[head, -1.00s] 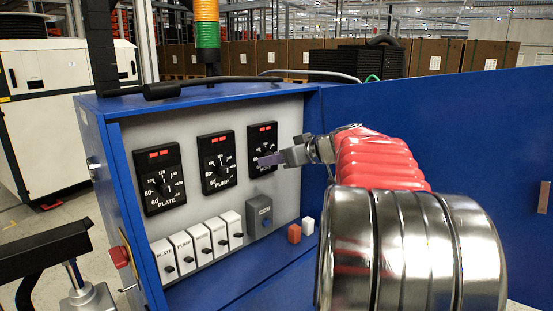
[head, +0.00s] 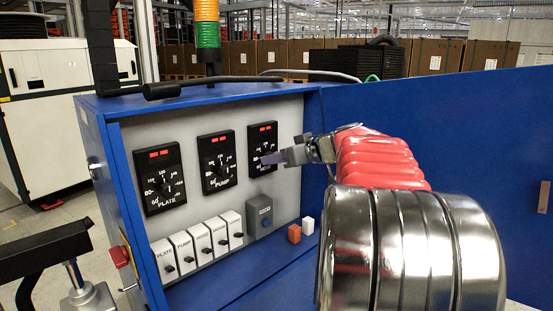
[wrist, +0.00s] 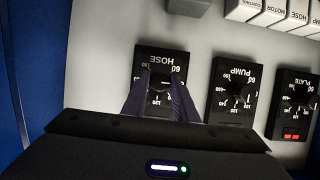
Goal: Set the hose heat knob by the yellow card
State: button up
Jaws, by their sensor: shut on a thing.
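The hose heat dial (head: 262,137) is a black plate with two red lit marks, the rightmost of the three dials on the grey panel. In the wrist view the HOSE plate (wrist: 158,59) appears upside down. My gripper (head: 272,158) comes in from the right, its jaws in front of the lower part of this dial. In the wrist view my gripper (wrist: 160,88) has one finger on each side of the hose knob, shut on it. The fingers hide much of the knob and scale, so I cannot read its setting. I cannot make out a yellow card.
The pump dial (head: 217,161) and plate dial (head: 160,178) sit to the left. Below are several labelled white switches (head: 201,242) and a grey switch box (head: 259,214). The blue cabinet door (head: 440,130) stands open behind my arm.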

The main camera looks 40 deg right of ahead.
jog(key=m+t+y, duration=0.2)
jog(key=m, duration=0.5)
jog(key=f+m+t+y, duration=0.1)
jog(key=m+t+y, duration=0.1)
jog(key=m, duration=0.6)
jog(key=m+t+y, duration=0.2)
jog(key=m, duration=0.6)
jog(key=shift+d+f, duration=0.35)
jog(key=shift+f, duration=0.1)
dwell(0.6)
jog(key=o, duration=0.8)
jog(key=shift+o, duration=1.1)
jog(key=shift+r+t, duration=0.2)
jog(key=shift+t, duration=0.1)
jog(key=shift+a, duration=0.1)
